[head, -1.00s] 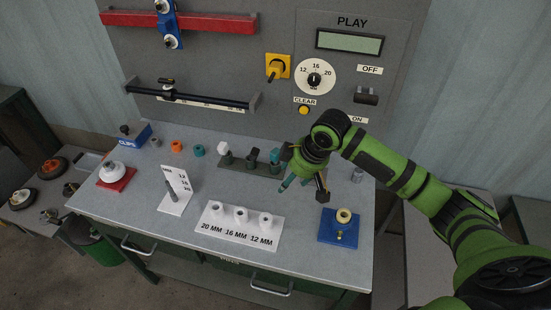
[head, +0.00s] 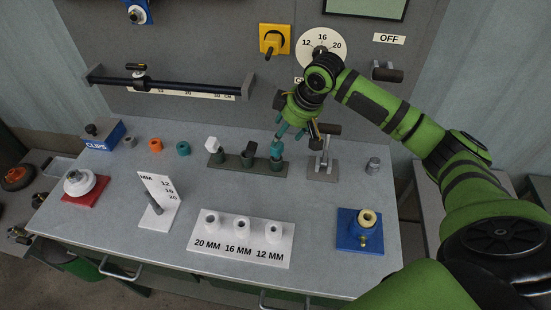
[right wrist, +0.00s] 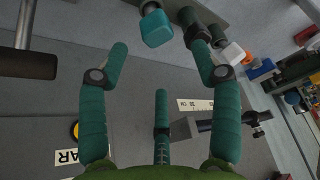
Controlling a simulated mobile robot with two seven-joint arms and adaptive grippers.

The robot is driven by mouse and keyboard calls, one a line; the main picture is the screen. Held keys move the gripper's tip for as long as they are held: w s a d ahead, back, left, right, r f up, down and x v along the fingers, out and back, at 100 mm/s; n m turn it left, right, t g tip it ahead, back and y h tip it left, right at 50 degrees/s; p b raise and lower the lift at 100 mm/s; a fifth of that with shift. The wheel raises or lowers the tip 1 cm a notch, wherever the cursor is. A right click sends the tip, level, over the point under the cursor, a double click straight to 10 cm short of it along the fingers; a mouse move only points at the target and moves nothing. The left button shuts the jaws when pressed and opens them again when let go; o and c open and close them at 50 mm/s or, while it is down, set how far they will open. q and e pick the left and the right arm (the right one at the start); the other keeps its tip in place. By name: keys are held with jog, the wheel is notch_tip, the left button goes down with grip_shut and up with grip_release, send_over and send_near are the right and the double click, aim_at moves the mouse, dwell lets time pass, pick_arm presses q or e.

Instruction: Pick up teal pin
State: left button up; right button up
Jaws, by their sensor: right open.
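The teal pin (head: 277,149) stands upright at the right end of a dark green rack (head: 216,162), beside a dark pin (head: 248,150) and a white-headed pin (head: 212,144). My right gripper (head: 290,131), with teal fingers, is open and close to the teal pin, just above and behind it in the head view. In the right wrist view the teal pin's head (right wrist: 156,27) lies between the tips of the two outer fingers of the right gripper (right wrist: 156,45), toward the top edge. I cannot tell whether a finger touches it. My left gripper is not in view.
A lever clamp (head: 323,165) stands right of the rack, close to my right gripper. The grey back panel (head: 210,50) rises behind. A white block with three sockets (head: 210,246) and a blue fixture (head: 350,239) stand in front. Bench around the rack's front is clear.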

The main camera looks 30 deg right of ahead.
aim_at(278, 145)
jog(key=p+x, duration=0.2)
jog(key=x, duration=0.5)
jog(key=shift+s+d+f+p, duration=0.1)
jog(key=shift+s+f+p, duration=0.1)
jog(key=shift+p, duration=0.2)
jog(key=shift+w+f, duration=0.2)
jog(key=shift+f, duration=0.25)
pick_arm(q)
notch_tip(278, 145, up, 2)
pick_arm(e)
jog(key=c, duration=1.2)
